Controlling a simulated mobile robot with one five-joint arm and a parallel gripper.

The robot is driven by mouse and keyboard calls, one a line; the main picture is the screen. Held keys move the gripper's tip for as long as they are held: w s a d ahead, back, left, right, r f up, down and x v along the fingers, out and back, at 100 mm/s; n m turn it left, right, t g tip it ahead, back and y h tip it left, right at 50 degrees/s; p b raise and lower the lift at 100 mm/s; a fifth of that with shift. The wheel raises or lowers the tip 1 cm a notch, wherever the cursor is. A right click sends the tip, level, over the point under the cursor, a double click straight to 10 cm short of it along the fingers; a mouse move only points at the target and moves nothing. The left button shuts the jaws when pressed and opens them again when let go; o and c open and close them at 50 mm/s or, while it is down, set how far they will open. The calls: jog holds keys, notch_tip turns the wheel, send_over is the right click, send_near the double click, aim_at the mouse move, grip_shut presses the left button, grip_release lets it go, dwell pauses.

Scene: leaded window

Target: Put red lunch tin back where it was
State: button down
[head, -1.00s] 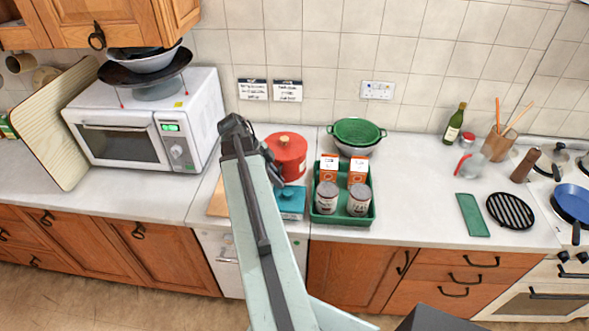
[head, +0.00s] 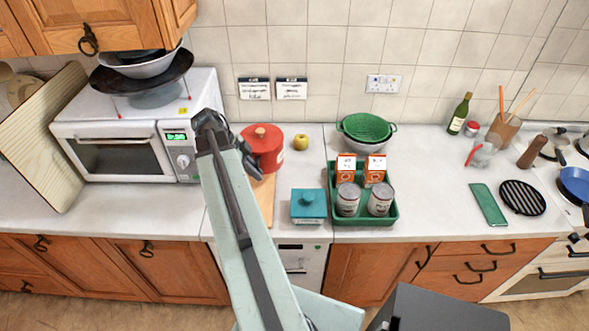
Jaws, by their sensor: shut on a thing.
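The red lunch tin (head: 268,151) is round, with a light wooden knob on its lid. It looks upright, above the back of a wooden board on the counter left of centre. My gripper (head: 245,155) is at the tin's left side, shut on it. My own arm hides most of the fingers and the tin's left edge. I cannot tell whether the tin's base touches the board or is just above it.
A microwave (head: 130,142) stands close left. A green tray (head: 362,219) holds cans and cartons. Bare counter lies between the apple and the teal pot.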

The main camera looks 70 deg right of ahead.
jog(key=shift+s+d, duration=0.1)
jog(key=shift+d, duration=0.15)
jog(key=s+d+m, duration=0.1)
jog(key=s+d, duration=0.8)
jog(key=s, duration=0.3)
jog(key=shift+n, duration=0.7)
jog(key=f+b, duration=0.9)
jog(key=shift+s+f+b, duration=0.2)
jog(key=shift+f+b, duration=0.2)
jog(key=shift+r, duration=0.25)
jog(key=shift+f, duration=0.2)
jog(key=c, duration=1.5)
grip_release()
jog(key=shift+r, duration=0.1)
